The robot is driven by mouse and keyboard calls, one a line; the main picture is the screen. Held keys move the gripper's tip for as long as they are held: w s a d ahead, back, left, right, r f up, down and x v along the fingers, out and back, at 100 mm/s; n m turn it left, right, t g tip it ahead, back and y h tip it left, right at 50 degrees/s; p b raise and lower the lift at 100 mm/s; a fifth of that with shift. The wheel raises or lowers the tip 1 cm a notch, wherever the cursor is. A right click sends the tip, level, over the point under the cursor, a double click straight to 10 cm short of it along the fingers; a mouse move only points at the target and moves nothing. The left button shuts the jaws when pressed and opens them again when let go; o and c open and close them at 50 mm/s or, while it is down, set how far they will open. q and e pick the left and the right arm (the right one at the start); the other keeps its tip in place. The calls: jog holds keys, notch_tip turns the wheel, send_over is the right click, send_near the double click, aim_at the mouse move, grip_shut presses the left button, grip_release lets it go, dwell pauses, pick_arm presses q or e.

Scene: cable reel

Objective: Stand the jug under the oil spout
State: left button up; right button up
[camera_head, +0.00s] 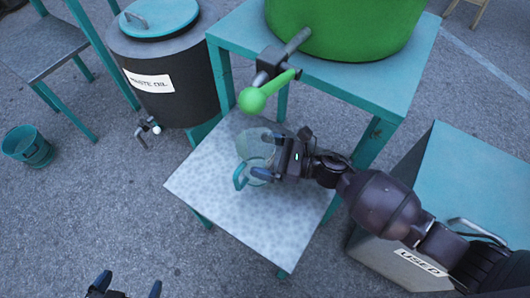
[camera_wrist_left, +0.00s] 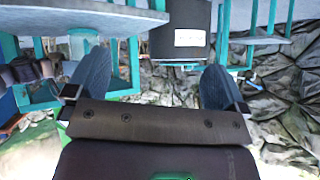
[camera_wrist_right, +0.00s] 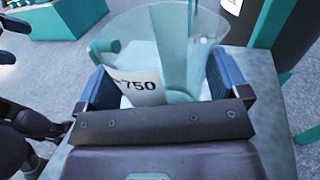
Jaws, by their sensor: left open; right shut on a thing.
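The clear jug (camera_head: 255,146) has a teal handle and, in the right wrist view, a white label reading 750 (camera_wrist_right: 138,87). My right gripper (camera_head: 269,156) is shut on the jug, its fingers on either side of the wall. The jug is upright or nearly so over the speckled low table (camera_head: 215,195); I cannot tell whether its base touches. The oil spout (camera_head: 267,80), with a green ball-ended lever, sticks out from the green drum (camera_head: 340,25) just behind the jug. My left gripper (camera_head: 128,286) is open and empty at the lower left, away from the table.
The green drum stands on a taller teal table (camera_head: 395,85). A black waste oil drum (camera_head: 180,95) with a tap is at the back left. A teal bucket (camera_head: 27,147) stands on the ground at far left. A teal bin marked USED (camera_head: 465,185) is at right, beneath my right arm.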

jog(key=shift+f, duration=0.2)
jog(key=o, duration=0.6)
pick_arm(q)
jog(key=shift+s+f, duration=0.1)
jog(key=shift+f, duration=0.1)
jog(key=shift+s+a+p, duration=0.15)
jog(key=shift+s+p, duration=0.1)
jog(key=shift+p, duration=0.1)
pick_arm(e)
jog(key=v, duration=1.2)
jog(key=shift+r, duration=0.25)
pick_arm(q)
jog(key=shift+w+r, duration=0.1)
